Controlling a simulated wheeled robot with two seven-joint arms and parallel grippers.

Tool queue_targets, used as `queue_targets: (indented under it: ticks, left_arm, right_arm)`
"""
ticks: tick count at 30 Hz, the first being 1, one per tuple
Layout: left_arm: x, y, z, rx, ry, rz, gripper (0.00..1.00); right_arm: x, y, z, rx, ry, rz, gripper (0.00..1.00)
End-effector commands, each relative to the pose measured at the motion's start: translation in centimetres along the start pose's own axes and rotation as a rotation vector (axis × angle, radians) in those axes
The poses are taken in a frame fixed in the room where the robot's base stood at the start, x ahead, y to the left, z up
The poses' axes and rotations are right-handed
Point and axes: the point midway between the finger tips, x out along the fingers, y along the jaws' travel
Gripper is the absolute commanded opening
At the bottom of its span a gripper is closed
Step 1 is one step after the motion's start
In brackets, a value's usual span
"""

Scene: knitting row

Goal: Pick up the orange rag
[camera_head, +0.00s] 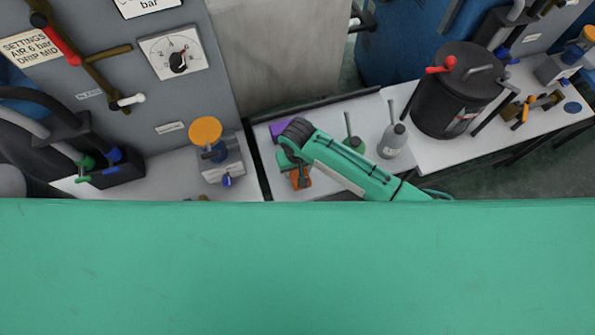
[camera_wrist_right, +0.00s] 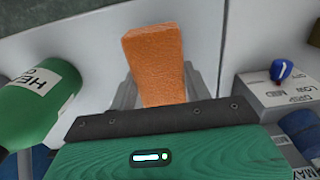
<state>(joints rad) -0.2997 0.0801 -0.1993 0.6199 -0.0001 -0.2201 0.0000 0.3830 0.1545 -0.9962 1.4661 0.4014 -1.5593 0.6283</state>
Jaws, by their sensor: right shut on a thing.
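The orange rag (camera_head: 303,180) shows only in part in the head view, under my right gripper (camera_head: 299,178) at the end of the green arm. In the right wrist view the orange rag (camera_wrist_right: 155,58) stands up as a block between the two grey fingers of my right gripper (camera_wrist_right: 153,92). The fingers are shut on it from both sides. Its lower end is hidden behind the gripper body. I cannot tell whether the rag touches the white surface. My left gripper is not in view.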

Motion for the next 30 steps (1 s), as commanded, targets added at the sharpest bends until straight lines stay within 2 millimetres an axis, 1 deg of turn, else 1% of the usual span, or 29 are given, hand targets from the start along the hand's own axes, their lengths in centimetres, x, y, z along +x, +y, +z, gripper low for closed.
queue_targets:
  ticks: [6, 9, 12, 16, 18, 21, 24, 30]
  left_arm:
    - [1.0, 0.0, 0.1, 0.000, 0.000, 0.000, 0.50]
    - [1.3, 0.0, 0.1, 0.000, 0.000, 0.000, 0.50]
    - [1.6, 0.0, 0.2, 0.000, 0.000, 0.000, 0.50]
    - [1.6, 0.0, 0.2, 0.001, 0.000, 0.000, 0.50]
    - [1.5, 0.0, 0.2, 0.001, 0.000, 0.000, 0.50]
    - [1.5, 0.0, 0.1, 0.001, 0.000, 0.000, 0.50]
    - [1.5, 0.1, 0.1, 0.001, 0.000, 0.000, 0.50]
    - [1.5, 0.1, 0.1, 0.001, 0.000, 0.000, 0.50]
  right_arm:
    - [-6.5, -0.1, -0.2, -0.002, 0.007, -0.005, 0.27]
    - [-9.5, -0.1, -0.2, -0.001, 0.008, -0.004, 0.27]
    - [-12.0, -0.1, -0.1, -0.001, 0.006, -0.004, 0.27]
    - [-14.6, 0.0, -0.1, -0.001, 0.004, -0.002, 0.27]
    - [-15.5, 0.0, -0.1, -0.001, 0.003, -0.002, 0.27]
    - [-16.3, 0.0, -0.1, 0.000, 0.002, -0.002, 0.27]
    - [-16.6, 0.0, -0.1, 0.000, 0.001, -0.001, 0.27]
    - [-16.7, 0.0, -0.1, 0.000, 0.001, -0.001, 0.27]
